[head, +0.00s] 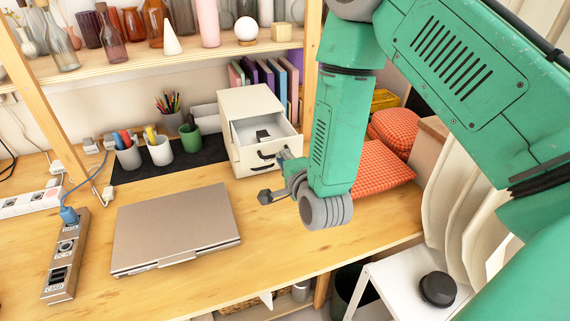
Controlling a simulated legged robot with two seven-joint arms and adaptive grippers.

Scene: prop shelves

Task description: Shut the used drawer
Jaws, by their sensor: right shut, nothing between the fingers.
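My right gripper (276,182) is at the lower right of the drawer front, shut and empty. I cannot tell whether it touches the cabinet. My green right arm comes in from the upper right. My left gripper is out of view.
A closed laptop (175,228) lies left of my gripper. Pen cups (160,150) stand on a dark mat left of the cabinet. A shelf of vases is above. Orange cushions (378,170) lie right of my forearm.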

